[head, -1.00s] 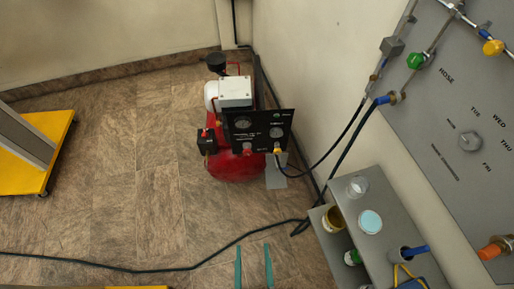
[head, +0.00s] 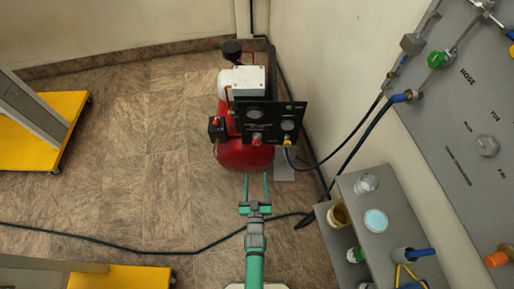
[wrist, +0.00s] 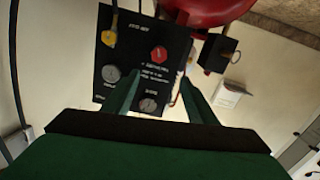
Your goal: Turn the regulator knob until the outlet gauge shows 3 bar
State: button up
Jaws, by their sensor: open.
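The regulator knob (head: 256,138) is a red knob on the black panel (head: 273,108) of the red compressor. In the wrist view the red knob (wrist: 159,53) shows upside down, just beyond my fingertips. Two round gauges are on the panel, one at the right (head: 288,125) above the yellow fitting and one at the left (head: 255,115). Both gauges also show in the wrist view, but their needles are too small to read. My gripper (head: 257,176) is open and empty, its fingers pointing at the panel, apart from the knob.
A yellow hose fitting (head: 287,142) sits right of the knob, with a dark hose curving to the wall. A black box (head: 216,128) is on the compressor's left side. A grey shelf unit (head: 350,195) stands at right. A yellow cart (head: 50,130) stands at left.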

send_near(257, 144)
jog(key=w, duration=0.8)
dwell(0.3)
jog(key=c, duration=1.1)
